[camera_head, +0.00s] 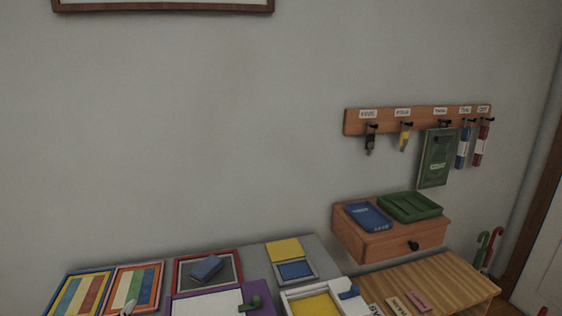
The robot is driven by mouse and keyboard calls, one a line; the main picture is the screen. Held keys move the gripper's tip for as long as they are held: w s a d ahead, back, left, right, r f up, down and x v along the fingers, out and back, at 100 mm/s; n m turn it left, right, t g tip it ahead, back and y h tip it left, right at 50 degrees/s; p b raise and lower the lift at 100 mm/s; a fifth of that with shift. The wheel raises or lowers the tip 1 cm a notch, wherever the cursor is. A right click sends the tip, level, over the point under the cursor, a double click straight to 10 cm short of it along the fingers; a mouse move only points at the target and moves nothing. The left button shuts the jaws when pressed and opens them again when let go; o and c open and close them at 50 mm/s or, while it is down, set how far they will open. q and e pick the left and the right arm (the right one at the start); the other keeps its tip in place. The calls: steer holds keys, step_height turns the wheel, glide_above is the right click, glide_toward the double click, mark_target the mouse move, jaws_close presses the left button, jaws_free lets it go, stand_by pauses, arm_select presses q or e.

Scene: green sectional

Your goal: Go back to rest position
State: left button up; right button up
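Neither of my grippers shows in the head view, and no part of my arms can be made out for sure. The task names no object. The head view looks over a grey table (318,247) against a plain wall, with its front part cut off by the lower edge of the picture.
On the table lie striped panels (78,297), a framed board with a blue block (207,267), and yellow and blue squares. A wooden drawer box (375,246) holds a blue booklet (369,217) and green tray (410,207). A hook rail (420,116) hangs above; a slatted bench (445,282) stands below.

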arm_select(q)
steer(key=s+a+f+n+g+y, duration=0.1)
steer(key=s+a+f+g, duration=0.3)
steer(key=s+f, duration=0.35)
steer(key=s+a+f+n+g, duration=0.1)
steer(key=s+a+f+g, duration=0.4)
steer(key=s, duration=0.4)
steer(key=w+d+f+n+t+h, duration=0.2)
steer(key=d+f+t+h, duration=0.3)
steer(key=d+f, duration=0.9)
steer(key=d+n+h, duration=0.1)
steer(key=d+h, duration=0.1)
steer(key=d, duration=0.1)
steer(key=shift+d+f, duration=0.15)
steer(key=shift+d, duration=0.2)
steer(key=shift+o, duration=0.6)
